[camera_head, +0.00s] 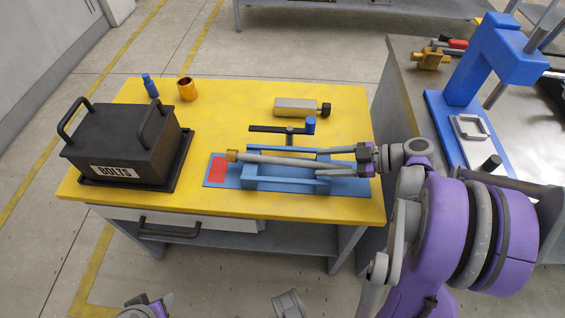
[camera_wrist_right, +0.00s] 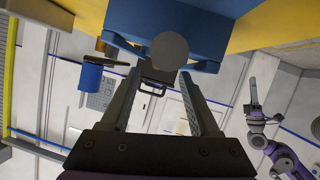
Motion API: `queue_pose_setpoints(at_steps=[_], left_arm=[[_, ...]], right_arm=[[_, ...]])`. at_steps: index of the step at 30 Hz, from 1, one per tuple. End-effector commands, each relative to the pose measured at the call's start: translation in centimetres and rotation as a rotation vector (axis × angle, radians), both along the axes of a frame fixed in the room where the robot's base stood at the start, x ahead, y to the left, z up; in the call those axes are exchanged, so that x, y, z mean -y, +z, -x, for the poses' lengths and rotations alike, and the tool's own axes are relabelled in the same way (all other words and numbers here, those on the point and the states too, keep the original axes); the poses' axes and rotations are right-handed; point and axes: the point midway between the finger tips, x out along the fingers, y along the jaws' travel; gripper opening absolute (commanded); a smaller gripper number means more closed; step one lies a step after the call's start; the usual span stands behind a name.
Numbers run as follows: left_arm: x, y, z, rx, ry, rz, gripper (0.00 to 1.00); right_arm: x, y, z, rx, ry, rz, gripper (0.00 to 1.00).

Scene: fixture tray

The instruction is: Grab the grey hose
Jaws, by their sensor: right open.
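The grey hose (camera_head: 275,159) lies along the blue fixture (camera_head: 228,181) on the yellow table, with a brass fitting (camera_head: 232,155) on its left end. My right gripper (camera_head: 325,159) reaches in from the right at the hose's right end, its fingers pointing left along it. In the right wrist view, the hose's round grey end (camera_wrist_right: 170,51) shows just beyond and between the tips of the open right gripper (camera_wrist_right: 161,74); I cannot tell whether they touch. My left gripper (camera_head: 148,305) is low at the front edge of the head view, away from the table; its jaws are unclear.
A black BOLTS box (camera_head: 122,145) stands on the left of the yellow table (camera_head: 210,120). A dark T-handle (camera_head: 281,129) rises behind the hose. A blue press (camera_head: 465,75) stands right.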

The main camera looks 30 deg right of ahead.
Motion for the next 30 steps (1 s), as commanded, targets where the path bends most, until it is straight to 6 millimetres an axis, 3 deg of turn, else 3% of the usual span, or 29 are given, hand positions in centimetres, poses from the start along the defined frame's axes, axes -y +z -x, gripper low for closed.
queue_pose_setpoints(at_steps=[15,23,25,30], left_arm=[[0.0,-1.2,-0.1,-0.004,0.000,0.000,0.50],[0.0,-1.2,-0.1,-0.004,0.000,0.000,0.50],[0.0,-1.2,-0.1,-0.004,0.000,0.000,0.50],[0.0,-1.2,-0.1,-0.004,0.000,0.000,0.50]], right_arm=[[-4.1,-2.1,-3.3,-0.001,0.002,0.000,0.62],[-4.3,-2.1,-3.6,-0.001,-0.001,0.000,0.62],[-4.3,-2.1,-3.6,-0.001,-0.001,0.000,0.55],[-4.3,-2.1,-3.5,-0.001,-0.001,0.000,0.24]])
